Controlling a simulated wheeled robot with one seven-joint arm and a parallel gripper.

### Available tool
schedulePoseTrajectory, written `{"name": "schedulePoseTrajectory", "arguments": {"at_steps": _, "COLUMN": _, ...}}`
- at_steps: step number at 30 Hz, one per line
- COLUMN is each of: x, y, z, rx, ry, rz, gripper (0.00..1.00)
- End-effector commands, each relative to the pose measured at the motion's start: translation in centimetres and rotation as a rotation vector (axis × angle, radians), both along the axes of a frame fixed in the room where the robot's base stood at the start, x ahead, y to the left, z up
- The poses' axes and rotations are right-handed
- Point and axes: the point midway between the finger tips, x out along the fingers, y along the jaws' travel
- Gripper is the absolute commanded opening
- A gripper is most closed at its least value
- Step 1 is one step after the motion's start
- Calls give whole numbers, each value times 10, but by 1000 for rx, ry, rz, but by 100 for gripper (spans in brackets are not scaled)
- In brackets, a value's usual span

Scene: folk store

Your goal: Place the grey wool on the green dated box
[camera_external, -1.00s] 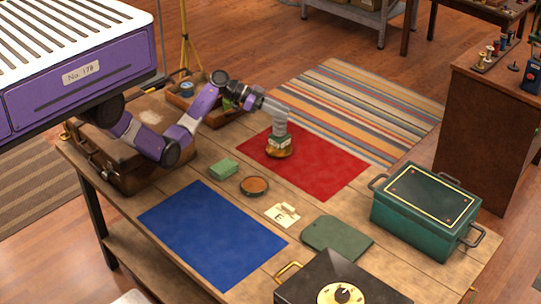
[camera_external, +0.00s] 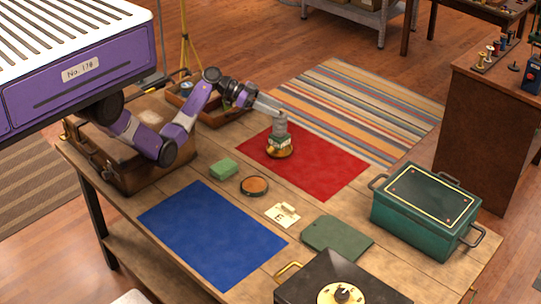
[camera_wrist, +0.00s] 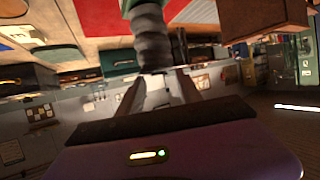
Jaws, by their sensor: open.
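The grey wool (camera_external: 280,124) is a ribbed upright grey column over the red cloth. It stands on the small green box with a pale label (camera_external: 279,143), which rests on a round brass-coloured base. The wool also shows at the top middle of the wrist view (camera_wrist: 152,42), with a bit of green at its far end. My gripper (camera_external: 276,109) reaches in from the left, at the wool's upper end. In the wrist view its fingers are apart, with the wool just beyond the tips. Whether they touch it is not clear. The label's writing is too small to read.
The red cloth (camera_external: 325,178) and blue cloth (camera_external: 205,235) lie flat on the wooden table. A green block (camera_external: 223,168), round dish (camera_external: 254,186), card (camera_external: 282,215) and flat dark-green piece (camera_external: 337,238) lie between. A teal box (camera_external: 420,215) and black box (camera_external: 340,275) stand nearer.

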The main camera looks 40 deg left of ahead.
Motion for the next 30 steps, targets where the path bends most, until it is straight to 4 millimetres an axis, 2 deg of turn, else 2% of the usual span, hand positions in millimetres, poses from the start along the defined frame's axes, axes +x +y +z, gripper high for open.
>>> {"name": "schedulePoseTrajectory", "arguments": {"at_steps": 1, "x": -1, "y": 2, "z": 15, "rx": 0, "ry": -4, "rz": 1, "gripper": 42}}
{"name": "schedulePoseTrajectory", "arguments": {"at_steps": 3, "x": -1, "y": 1, "z": 29, "rx": 1, "ry": -3, "rz": -1, "gripper": 42}}
{"name": "schedulePoseTrajectory", "arguments": {"at_steps": 10, "x": -1, "y": 1, "z": 66, "rx": 0, "ry": -2, "rz": -1, "gripper": 42}}
{"name": "schedulePoseTrajectory", "arguments": {"at_steps": 14, "x": -1, "y": 1, "z": 71, "rx": 0, "ry": 1, "rz": 0, "gripper": 42}}
{"name": "schedulePoseTrajectory", "arguments": {"at_steps": 30, "x": 2, "y": 2, "z": 72, "rx": -19, "ry": 16, "rz": 20, "gripper": 42}}
